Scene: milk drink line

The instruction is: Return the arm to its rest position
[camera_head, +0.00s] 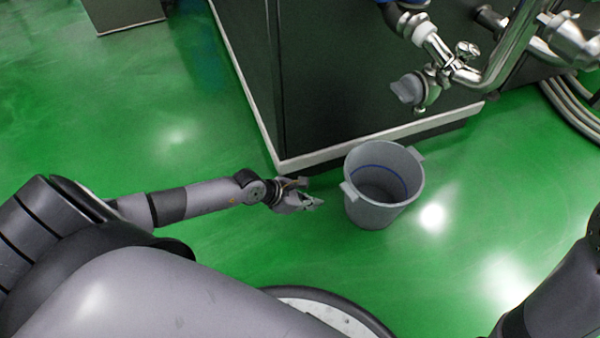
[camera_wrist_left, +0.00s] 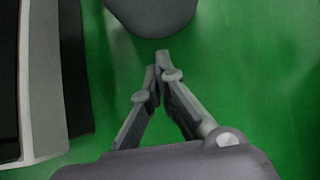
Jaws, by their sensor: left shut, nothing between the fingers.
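My left gripper (camera_head: 318,202) is shut and empty, held out over the green floor just left of a grey bucket (camera_head: 372,212). In the left wrist view my left gripper's fingertips (camera_wrist_left: 160,70) meet at a point, with nothing between them. The bucket also shows at the top of that view (camera_wrist_left: 150,12), beyond the fingertips and apart from them. My left arm reaches in from the left, nearly straight. Part of my right arm shows at the right edge of the head view, but its gripper is out of the picture.
A dark cabinet (camera_head: 350,80) with a pale bottom edge stands behind the bucket. Steel pipes and a valve (camera_head: 415,90) hang above and behind the bucket. Hoses (camera_head: 575,110) lie at the right. The green floor (camera_head: 120,130) is clear at left.

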